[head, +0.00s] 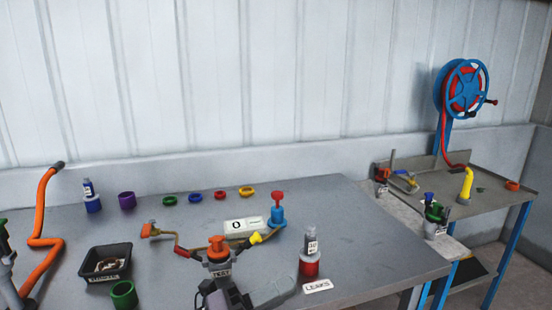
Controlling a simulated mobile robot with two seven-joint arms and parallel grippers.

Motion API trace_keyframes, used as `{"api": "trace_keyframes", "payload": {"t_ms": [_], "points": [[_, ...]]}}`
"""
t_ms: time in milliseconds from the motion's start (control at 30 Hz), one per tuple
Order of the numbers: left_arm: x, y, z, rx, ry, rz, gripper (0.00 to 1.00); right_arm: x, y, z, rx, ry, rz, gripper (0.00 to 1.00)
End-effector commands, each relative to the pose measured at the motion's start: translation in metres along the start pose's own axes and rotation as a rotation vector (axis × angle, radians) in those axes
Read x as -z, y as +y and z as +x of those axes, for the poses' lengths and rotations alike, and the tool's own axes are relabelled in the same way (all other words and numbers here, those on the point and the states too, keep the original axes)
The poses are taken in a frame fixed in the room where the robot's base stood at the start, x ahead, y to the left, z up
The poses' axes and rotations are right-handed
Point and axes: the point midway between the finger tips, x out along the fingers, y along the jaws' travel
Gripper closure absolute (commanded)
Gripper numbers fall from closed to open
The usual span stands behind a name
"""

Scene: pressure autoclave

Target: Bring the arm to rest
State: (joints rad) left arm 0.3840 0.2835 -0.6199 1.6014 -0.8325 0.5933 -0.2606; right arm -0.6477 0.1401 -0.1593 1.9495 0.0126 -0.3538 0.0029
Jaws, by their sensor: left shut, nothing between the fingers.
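My left gripper (214,293) shows at the bottom middle of the head view, dark grey, with a light grey part beside it at the right. It is shut and holds nothing. It is in front of the lower part of a fixture with an orange knob (217,243) and a label, and hides some of it. I cannot tell whether they touch. My right gripper is not in view.
The grey bench (340,215) carries a black tray (107,263), a green cup (124,294), a red-based bottle (309,262), a blue fitting with red knob (278,210) and several coloured rings. A hose reel (465,88) stands right.

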Motion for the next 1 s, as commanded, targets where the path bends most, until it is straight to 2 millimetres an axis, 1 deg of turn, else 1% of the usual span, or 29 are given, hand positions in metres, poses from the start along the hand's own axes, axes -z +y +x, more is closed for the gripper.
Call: {"api": "trace_keyframes", "payload": {"t_ms": [33,67,167,200,267,300,367,400,467,500,533,567,600,667,700,800,833,900,1000], "points": [[-0.003,0.008,-0.013,0.02,-0.094,-0.106,1.0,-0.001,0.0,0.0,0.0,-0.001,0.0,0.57],[-0.005,0.012,-0.02,0.031,-0.147,-0.166,1.0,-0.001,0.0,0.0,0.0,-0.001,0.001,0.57],[-0.014,0.03,-0.05,0.057,-0.332,-0.364,1.0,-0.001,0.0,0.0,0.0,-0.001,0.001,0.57],[-0.016,0.038,-0.063,0.065,-0.405,-0.441,1.0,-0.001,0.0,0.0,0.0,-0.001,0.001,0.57],[-0.017,0.053,-0.086,0.074,-0.517,-0.56,1.0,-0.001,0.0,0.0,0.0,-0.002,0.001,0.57],[-0.017,0.064,-0.101,0.077,-0.592,-0.638,1.0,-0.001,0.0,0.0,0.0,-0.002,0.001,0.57],[-0.013,0.08,-0.127,0.08,-0.704,-0.755,1.0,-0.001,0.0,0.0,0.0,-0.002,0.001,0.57],[-0.01,0.092,-0.145,0.081,-0.778,-0.832,1.0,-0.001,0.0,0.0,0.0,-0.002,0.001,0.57],[-0.001,0.109,-0.172,0.08,-0.891,-0.948,1.0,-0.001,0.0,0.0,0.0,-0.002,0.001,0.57],[0.007,0.12,-0.191,0.078,-0.965,-1.022,1.0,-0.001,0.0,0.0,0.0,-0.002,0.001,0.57],[0.014,0.129,-0.206,0.076,-1.022,-1.079,1.0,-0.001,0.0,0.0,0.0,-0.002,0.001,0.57],[0.022,0.137,-0.22,0.073,-1.077,-1.134,1.0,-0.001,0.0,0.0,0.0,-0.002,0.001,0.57],[0.033,0.146,-0.238,0.069,-1.149,-1.202,1.0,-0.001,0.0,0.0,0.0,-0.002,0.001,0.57],[0.05,0.159,-0.263,0.063,-1.247,-1.299,1.0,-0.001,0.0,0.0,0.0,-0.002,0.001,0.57],[0.063,0.166,-0.278,0.057,-1.306,-1.356,1.0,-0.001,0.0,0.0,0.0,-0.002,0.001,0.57],[0.088,0.177,-0.306,0.049,-1.424,-1.468,1.0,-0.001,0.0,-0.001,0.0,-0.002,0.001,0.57],[0.095,0.18,-0.313,0.046,-1.451,-1.494,1.0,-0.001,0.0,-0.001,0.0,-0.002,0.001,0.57],[0.106,0.183,-0.323,0.042,-1.496,-1.537,1.0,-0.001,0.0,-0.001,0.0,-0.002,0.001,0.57],[0.114,0.186,-0.331,0.039,-1.53,-1.567,1.0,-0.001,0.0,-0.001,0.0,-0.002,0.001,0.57]]}}
